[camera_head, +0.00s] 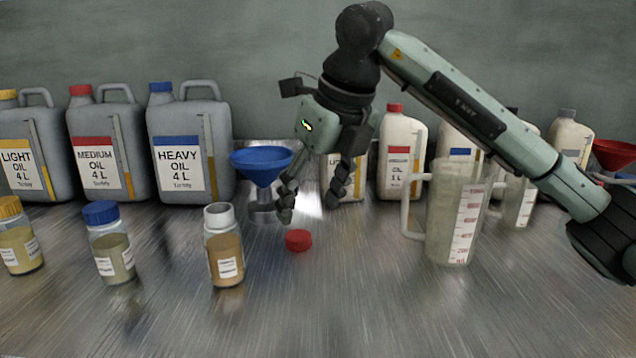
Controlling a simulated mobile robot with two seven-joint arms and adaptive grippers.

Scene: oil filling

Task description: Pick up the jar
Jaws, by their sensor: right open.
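Three small jars stand upright in a row at the front left of the metal table. One has a yellow cap (20,236), one a blue cap (109,243). The third, an uncapped jar (225,247), holds brown liquid and has an open white neck. A red cap (298,240) lies on the table to the right of the open jar. My right gripper (311,205) points down above and behind the red cap. Its fingers are apart, with nothing between them. My left gripper is not in view.
Large grey oil canisters (190,150) stand at the back left. A blue funnel (262,166) stands behind the open jar. A measuring jug (455,215) stands to the right, with white bottles (400,150) behind. The front middle of the table (350,310) is clear.

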